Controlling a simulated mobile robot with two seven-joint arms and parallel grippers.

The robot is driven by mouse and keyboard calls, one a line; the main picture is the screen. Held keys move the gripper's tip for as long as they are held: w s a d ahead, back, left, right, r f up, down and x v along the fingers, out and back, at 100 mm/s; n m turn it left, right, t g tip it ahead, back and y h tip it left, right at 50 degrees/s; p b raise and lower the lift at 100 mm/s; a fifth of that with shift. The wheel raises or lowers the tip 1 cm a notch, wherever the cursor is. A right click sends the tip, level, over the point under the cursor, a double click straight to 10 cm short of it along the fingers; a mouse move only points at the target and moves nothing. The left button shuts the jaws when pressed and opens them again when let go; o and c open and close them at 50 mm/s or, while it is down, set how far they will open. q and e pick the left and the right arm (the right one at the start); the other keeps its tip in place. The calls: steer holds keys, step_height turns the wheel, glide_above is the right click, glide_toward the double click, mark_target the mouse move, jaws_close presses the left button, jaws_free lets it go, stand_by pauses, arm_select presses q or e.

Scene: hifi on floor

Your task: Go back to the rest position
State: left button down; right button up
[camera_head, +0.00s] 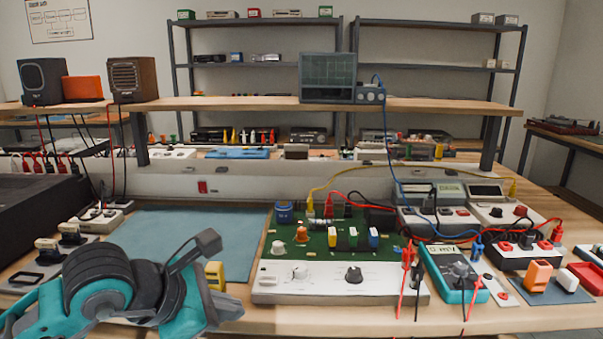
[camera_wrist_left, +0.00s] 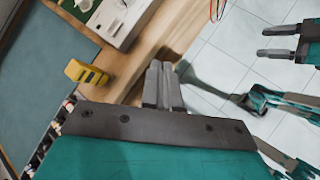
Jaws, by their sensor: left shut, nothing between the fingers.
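My left gripper (camera_head: 228,311) is low at the front left of the workbench in the head view, right of the black ridged part of my arm. In the left wrist view its two grey fingers (camera_wrist_left: 163,87) are together, with nothing between them. They are over the bench's front edge, beside a yellow block. My right gripper (camera_wrist_left: 280,42) shows at the upper right of the left wrist view, over the tiled floor. Its two fingers are apart and empty. It is not in the head view.
A yellow block (camera_head: 215,276) stands close to my left gripper, by the blue mat (camera_head: 150,228). A white-fronted circuit panel (camera_head: 325,285) and a teal multimeter (camera_head: 452,275) with leads stand to the right. A raised shelf (camera_head: 230,103) spans the back.

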arm_select(q)
steer(key=s+d+r+n+g+h+p, duration=0.1)
steer(key=s+d+r+n+h, duration=0.15)
steer(key=d+n+h, duration=0.3)
steer(key=s+d+r+n+g+h+p, duration=0.1)
steer(key=s+d+r+n+h+p, duration=0.1)
steer(key=s+d+n+h, duration=0.3)
steer(key=w+a+f+n+t+y+p, duration=0.1)
steer(key=w+a+f+n+t+y, duration=0.35)
steer(key=n, duration=0.85)
steer(key=w+a+f+n+t+y+p, duration=0.1)
steer(key=a+f+n+t+y, duration=0.55)
steer(key=n, duration=0.75)
steer(key=s+a+f+n+g+y, duration=0.2)
steer(key=s+a+f+n, duration=0.1)
steer(key=s+f+n, duration=0.2)
steer(key=s+a+f+n+g+y+p, duration=0.1)
steer(key=s+a+f+n+g, duration=0.2)
steer(key=f, duration=0.7)
steer(key=s+n, duration=0.2)
steer(key=s, duration=0.1)
steer(key=shift+y, duration=0.35)
arm_select(e)
steer(key=shift+h, duration=0.5)
steer(key=d+r, duration=0.2)
steer(key=d, duration=0.1)
steer(key=shift+s+d+r, duration=0.15)
steer(key=shift+d+r, duration=0.1)
steer(key=shift+r, duration=0.1)
